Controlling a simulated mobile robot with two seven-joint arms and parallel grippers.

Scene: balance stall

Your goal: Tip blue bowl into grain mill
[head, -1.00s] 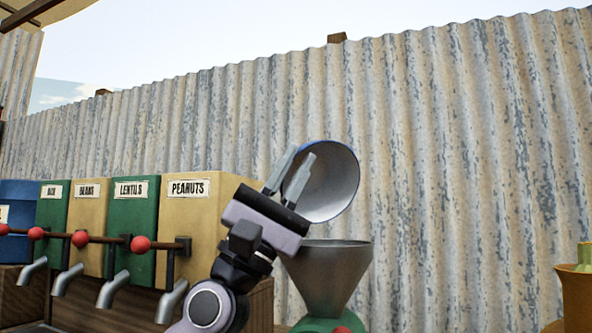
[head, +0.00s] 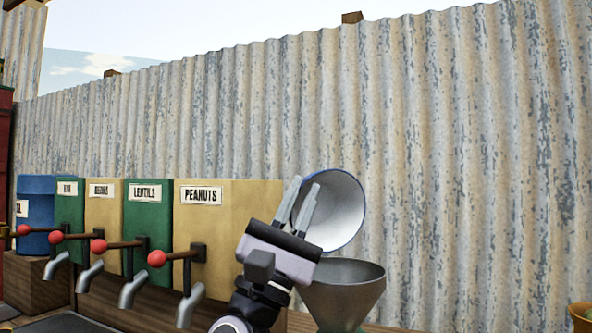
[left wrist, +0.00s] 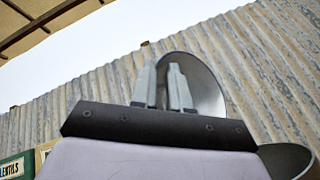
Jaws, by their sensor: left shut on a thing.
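The blue bowl (head: 338,212), pale inside with a blue rim, is tilted steeply on its side above the grain mill's grey metal funnel (head: 345,290). My left gripper (head: 306,203) is shut on the bowl's left edge and holds it up. In the left wrist view the fingers (left wrist: 165,85) stand against the bowl (left wrist: 200,84), and part of the funnel (left wrist: 287,160) shows at lower right. No contents can be seen in the bowl. The inside bottom of the funnel and the lower mill are hidden. My right gripper is not in view.
A row of dispensers, including lentils (head: 148,222) and peanuts (head: 225,225), stands left of my arm, with spouts and red-knobbed levers (head: 157,259) sticking out. A corrugated metal wall (head: 460,180) rises behind. An orange pot (head: 582,318) is at the lower right edge.

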